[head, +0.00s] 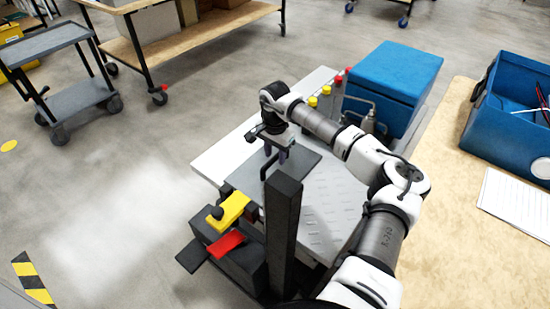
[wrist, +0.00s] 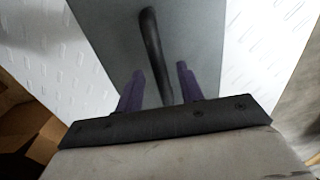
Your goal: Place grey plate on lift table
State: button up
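The grey plate (head: 248,181) is a flat dark-grey sheet below my gripper in the head view. It also fills the middle of the wrist view (wrist: 190,40), with a black bar handle (wrist: 151,45) on it. My gripper (head: 277,151) is over the plate. In the wrist view its two purple fingers (wrist: 160,85) stand apart, one on each side of the handle, with gaps showing. The lift table (head: 325,215) has a pale, tread-patterned top beneath the plate. I cannot tell whether the plate rests flat on it. My arm hides part of the top.
A black post (head: 282,235) stands at the table's near side, beside a yellow lever (head: 229,210) and a red lever (head: 225,243). A blue box (head: 393,85) stands behind. A wooden table (head: 450,215) with a blue bin (head: 510,120) is at right.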

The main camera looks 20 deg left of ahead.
aim_at(275, 157)
notch_tip(275, 157, up, 10)
jog(key=b, duration=0.1)
dwell(0.5)
